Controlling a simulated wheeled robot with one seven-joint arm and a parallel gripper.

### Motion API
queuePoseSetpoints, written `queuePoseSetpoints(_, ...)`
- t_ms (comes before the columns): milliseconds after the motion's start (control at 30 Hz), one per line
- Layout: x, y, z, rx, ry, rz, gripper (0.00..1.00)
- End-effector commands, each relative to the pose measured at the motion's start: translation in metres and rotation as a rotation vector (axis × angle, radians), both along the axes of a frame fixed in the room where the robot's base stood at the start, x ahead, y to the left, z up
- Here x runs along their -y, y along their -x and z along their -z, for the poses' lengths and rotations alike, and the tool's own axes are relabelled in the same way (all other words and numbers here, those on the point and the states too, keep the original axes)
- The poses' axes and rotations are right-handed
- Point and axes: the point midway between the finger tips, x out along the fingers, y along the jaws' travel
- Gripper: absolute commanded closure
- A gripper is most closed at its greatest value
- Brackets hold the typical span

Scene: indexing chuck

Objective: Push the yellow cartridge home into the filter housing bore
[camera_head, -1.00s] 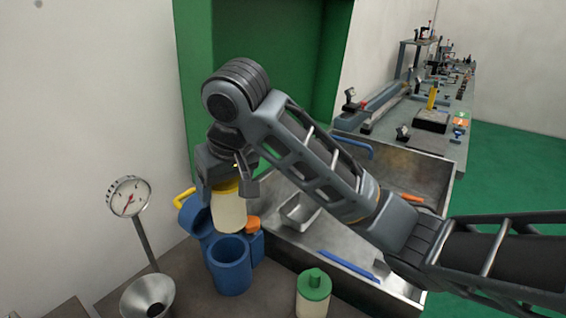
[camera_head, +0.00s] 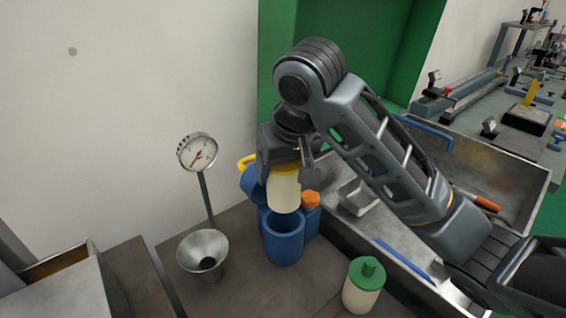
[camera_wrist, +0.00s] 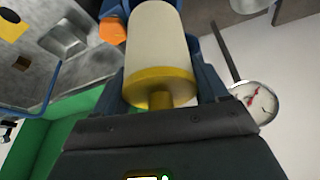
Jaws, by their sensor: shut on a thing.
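The yellow cartridge, a cream cylinder with a yellow cap (camera_head: 284,188), hangs upright from my gripper (camera_head: 287,160). My gripper is shut on its yellow top; the wrist view also shows the cartridge (camera_wrist: 155,50) with its yellow knob at the jaws (camera_wrist: 160,102). The blue filter housing (camera_head: 284,245) stands on the bench below, its round bore open upward. The cartridge's lower end is above the bore rim and seems apart from it; the exact gap and alignment are hard to tell.
A blue lid with a yellow handle (camera_head: 247,161) stands behind the housing, with an orange knob (camera_head: 311,198) beside it. A funnel (camera_head: 203,253) and gauge (camera_head: 197,152) are left. A green-capped cartridge (camera_head: 363,284) stands front right, near a metal tray (camera_head: 455,170).

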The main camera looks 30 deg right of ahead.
Motion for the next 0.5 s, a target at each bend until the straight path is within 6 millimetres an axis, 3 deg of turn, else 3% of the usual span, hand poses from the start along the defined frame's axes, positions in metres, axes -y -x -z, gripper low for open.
queuePoseSetpoints(300,0.0,0.0,0.032,-0.001,-0.001,0.0,0.63)
queuePoseSetpoints(500,0.0,0.0,0.04,0.0,0.001,0.001,0.63)
